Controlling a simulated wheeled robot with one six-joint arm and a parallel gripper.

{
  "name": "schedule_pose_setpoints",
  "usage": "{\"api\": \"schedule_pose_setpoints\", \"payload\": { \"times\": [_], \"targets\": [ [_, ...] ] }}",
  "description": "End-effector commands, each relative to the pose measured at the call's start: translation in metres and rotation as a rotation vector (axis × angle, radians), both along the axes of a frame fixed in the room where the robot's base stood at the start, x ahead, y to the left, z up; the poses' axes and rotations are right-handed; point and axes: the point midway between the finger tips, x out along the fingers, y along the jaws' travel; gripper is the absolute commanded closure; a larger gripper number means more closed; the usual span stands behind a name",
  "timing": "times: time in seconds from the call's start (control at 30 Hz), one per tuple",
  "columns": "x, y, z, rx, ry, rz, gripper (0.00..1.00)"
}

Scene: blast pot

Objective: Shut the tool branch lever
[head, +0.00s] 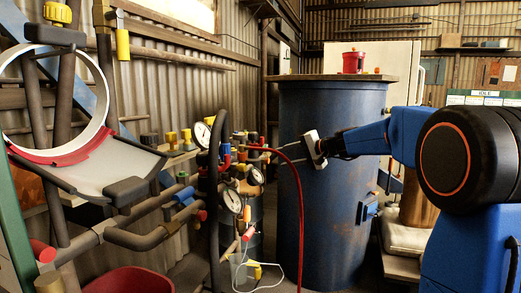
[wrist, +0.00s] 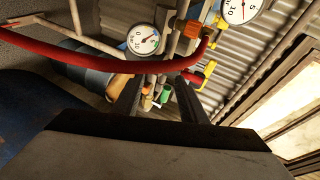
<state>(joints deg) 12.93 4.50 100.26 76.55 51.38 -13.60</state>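The piping cluster (head: 228,170) carries several coloured valve handles and dial gauges. No label tells me which handle is the tool branch lever. In the wrist view a red handle (wrist: 193,78), an orange part (wrist: 185,27) and a small green part (wrist: 165,93) show near the pipes. My gripper (head: 278,155) is just right of the cluster, in front of the blue tank. In the wrist view its two dark fingers (wrist: 158,92) stand apart with no object clearly held between them. Small valve parts show beyond the gap. The fingertips' exact distance from them is unclear.
A red hose (head: 300,205) hangs by my gripper and crosses the wrist view above the fingers (wrist: 100,64). Gauges (head: 202,133) stick out of the cluster. The large blue tank (head: 330,225) stands behind. A white cable (head: 272,283) loops low down.

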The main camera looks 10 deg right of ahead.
Motion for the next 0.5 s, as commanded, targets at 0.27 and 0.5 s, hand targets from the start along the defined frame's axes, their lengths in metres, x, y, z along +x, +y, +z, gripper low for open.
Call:
{"api": "schedule_pose_setpoints", "payload": {
  "times": [0.27, 0.5],
  "targets": [
    [0.077, -0.041, 0.013, 0.151, -0.054, -0.083, 0.61],
    [0.094, -0.043, 0.015, 0.177, -0.065, -0.095, 0.61]
  ]
}}
